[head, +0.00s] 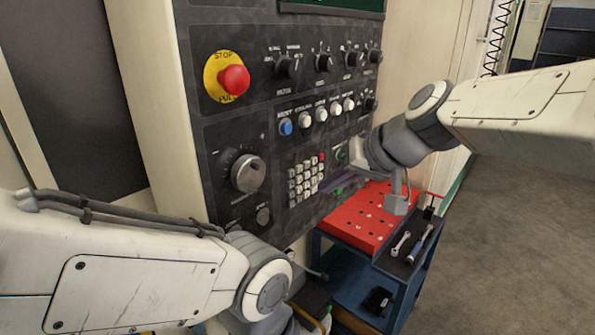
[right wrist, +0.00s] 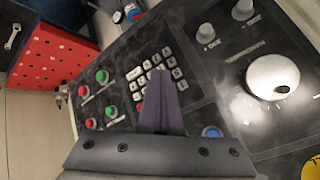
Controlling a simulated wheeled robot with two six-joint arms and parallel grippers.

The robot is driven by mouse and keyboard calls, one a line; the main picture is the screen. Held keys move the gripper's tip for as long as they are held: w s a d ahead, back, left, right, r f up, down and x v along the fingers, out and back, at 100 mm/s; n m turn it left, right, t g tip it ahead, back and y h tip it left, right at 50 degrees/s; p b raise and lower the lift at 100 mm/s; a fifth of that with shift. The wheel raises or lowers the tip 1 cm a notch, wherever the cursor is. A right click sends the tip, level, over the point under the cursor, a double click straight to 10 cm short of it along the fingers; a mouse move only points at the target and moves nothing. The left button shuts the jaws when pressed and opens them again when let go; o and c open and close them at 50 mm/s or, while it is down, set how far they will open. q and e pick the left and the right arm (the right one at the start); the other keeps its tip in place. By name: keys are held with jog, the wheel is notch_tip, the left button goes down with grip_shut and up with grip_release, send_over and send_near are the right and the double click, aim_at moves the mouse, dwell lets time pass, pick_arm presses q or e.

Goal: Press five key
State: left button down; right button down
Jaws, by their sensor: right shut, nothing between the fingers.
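The keypad (head: 305,178), a small grid of pale keys with a red key at its upper right, sits low on the dark control panel (head: 225,135). It also shows in the right wrist view (right wrist: 146,72). The key markings are too small to read, so I cannot pick out the five key. My right gripper (head: 326,186) is shut and empty, its fingers pointing at the keypad from the right. In the right wrist view the closed fingertips (right wrist: 160,74) cover part of the keypad. I cannot tell whether they touch a key. My left gripper is out of view.
A red emergency stop button (head: 234,80) and a large dial (head: 247,173) are on the panel, with rows of knobs above the keypad. Green and red buttons (right wrist: 102,76) lie beside the keypad. A red-topped cart (head: 365,217) with tools stands below right.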

jog(key=s+d+f+n+g+h, duration=0.1)
jog(key=s+f+n+g+h, duration=0.1)
jog(key=s+f, duration=0.6)
jog(key=s+d+f+n+g+h, duration=0.2)
jog(key=s+f, duration=0.7)
jog(key=s, duration=0.8)
jog(key=shift+f+n+g+h, duration=0.25)
jog(key=shift+n+g+h, duration=0.35)
jog(key=shift+g+h, duration=0.25)
jog(key=shift+s, duration=0.1)
